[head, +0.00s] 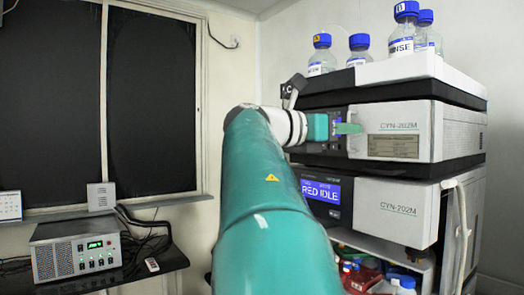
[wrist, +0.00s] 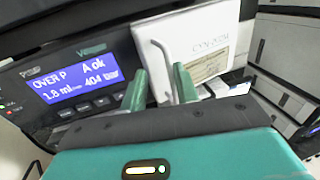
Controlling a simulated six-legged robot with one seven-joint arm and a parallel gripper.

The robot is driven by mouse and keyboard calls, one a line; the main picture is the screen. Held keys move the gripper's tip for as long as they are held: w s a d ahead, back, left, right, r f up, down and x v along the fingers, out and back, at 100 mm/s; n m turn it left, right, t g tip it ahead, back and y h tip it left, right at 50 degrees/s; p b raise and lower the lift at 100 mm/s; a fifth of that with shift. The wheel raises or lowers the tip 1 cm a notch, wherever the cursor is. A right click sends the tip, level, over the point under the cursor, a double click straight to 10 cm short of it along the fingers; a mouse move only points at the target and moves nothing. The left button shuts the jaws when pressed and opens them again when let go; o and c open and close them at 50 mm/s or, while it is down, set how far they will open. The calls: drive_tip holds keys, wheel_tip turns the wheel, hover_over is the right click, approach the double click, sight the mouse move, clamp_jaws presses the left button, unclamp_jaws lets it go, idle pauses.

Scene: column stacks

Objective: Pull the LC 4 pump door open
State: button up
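The upper instrument module, with a white front door (head: 400,118) marked CYN-202M, stands in the stack at right; no LC 4 label is legible. In the wrist view the white door (wrist: 205,38) shows at an angle, with a pale bent handle (wrist: 158,48) near its left edge. A blue display (wrist: 75,88) beside it reads about 1.8 ml and 404 bar. My gripper (wrist: 160,72) has its two green fingers apart, with the handle between them; I cannot tell whether they touch it. In the head view my gripper (head: 346,128) is at the door's left part. The door looks closed.
A lower module with a display (head: 321,192) reading RED IDLE sits underneath. Blue-capped bottles (head: 321,56) stand on the stack's top. A power unit (head: 75,250) rests on a dark bench at left. My arm crosses the middle of the head view.

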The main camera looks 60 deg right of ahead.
drive_tip(key=w+a+f+t, duration=0.3)
drive_tip(key=w+a+f, duration=0.1)
drive_tip(key=w+a, duration=0.5)
drive_tip(key=shift+v, duration=0.85)
drive_tip(key=shift+f, duration=0.15)
drive_tip(key=shift+a+r+m+g+y, duration=0.75)
drive_tip(key=shift+r+g, duration=1.25)
drive_tip(key=shift+g, duration=0.4)
drive_tip(key=x, duration=1.4)
drive_tip(key=shift+s, duration=0.4)
clamp_jaws()
